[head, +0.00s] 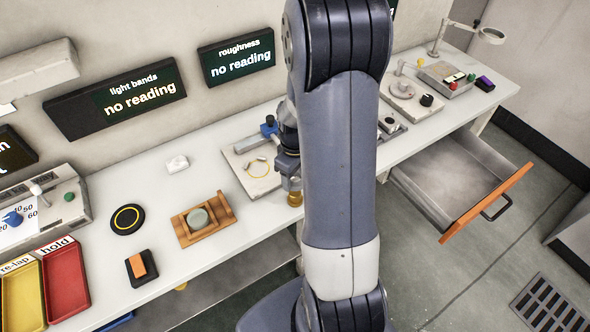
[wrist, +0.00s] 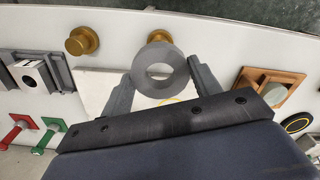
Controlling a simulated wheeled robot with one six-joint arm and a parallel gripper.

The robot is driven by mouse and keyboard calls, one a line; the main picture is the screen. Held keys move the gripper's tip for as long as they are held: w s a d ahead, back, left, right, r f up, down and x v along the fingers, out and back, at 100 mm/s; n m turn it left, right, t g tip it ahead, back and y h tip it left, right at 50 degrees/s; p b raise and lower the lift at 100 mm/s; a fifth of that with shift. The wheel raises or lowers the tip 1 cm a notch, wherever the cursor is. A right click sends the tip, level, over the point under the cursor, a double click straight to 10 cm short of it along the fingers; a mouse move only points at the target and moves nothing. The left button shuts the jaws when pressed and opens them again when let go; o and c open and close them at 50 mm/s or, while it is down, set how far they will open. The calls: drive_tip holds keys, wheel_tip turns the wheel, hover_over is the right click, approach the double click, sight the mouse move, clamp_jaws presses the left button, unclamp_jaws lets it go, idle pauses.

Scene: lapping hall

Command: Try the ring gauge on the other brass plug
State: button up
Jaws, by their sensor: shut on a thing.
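My gripper (wrist: 162,71) is shut on the grey ring gauge (wrist: 141,76), with a finger on each side of it. Through the ring's hole I see pale surface. One brass plug (wrist: 157,35) stands just beyond the ring in the wrist view, its lower part covered by the ring. I cannot tell whether they touch. A second brass plug (wrist: 80,41) stands apart to the left in that view. In the head view my gripper (head: 290,182) is mostly behind my arm, and one brass plug (head: 295,199) shows just below it, at the bench's front edge.
A pale plate (head: 235,161) with a yellow ring lies beside my gripper. A wooden holder with a grey disc (head: 201,216) and a black round pad (head: 127,219) stand to the left. An open drawer (head: 455,175) juts out at right. Red and green handled pieces (wrist: 28,135) lie at wrist-view left.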

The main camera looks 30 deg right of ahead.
drive_tip(key=shift+f+b, duration=1.85)
drive_tip(key=shift+f, duration=0.75)
drive_tip(key=shift+f+b, duration=0.15)
drive_tip(key=shift+b, duration=0.25)
drive_tip(key=o, duration=1.2)
wheel_tip(320, 180, up, 11)
drive_tip(key=shift+f, duration=0.1)
